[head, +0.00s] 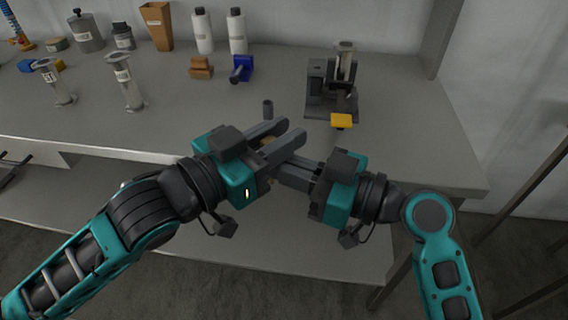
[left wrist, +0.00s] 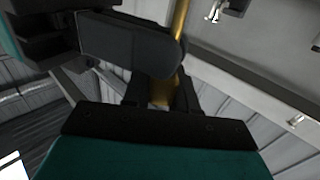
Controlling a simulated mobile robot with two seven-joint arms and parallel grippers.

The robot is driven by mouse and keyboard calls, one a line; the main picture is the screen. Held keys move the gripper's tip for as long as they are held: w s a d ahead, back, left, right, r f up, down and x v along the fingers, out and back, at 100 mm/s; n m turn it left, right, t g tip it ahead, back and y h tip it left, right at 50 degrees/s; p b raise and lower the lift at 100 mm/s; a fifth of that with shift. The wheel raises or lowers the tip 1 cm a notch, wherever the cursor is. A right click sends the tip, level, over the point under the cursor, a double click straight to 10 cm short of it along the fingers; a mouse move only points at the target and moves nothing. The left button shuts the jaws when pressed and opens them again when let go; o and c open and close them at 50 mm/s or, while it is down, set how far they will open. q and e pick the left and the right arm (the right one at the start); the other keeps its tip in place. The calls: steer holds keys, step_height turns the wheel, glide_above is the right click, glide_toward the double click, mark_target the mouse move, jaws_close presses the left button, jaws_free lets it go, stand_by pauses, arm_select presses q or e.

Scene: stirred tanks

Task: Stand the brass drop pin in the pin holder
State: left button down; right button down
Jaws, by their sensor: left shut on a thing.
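The brass drop pin (left wrist: 179,20) is a thin golden rod in the left wrist view. In the head view only a bit of brass (head: 267,142) shows between the fingers of my left gripper (head: 284,137), which is shut on it. My right gripper (head: 279,172) comes from the right, its fingers close to the left gripper's. A dark finger (left wrist: 130,45), apparently the right one's, lies beside the rod in the left wrist view; whether it grips the rod is hidden.
A dark stand with a metal cylinder (head: 345,62) and a yellow plate (head: 341,121) stands at right on the grey bench (head: 190,115). Two clear cylinders (head: 125,83) stand at left. Bottles (head: 203,32), an orange-brown block (head: 201,68) and a blue clamp (head: 242,68) are behind.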

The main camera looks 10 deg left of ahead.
arm_select(q)
steer(key=c, duration=0.8)
jaws_free()
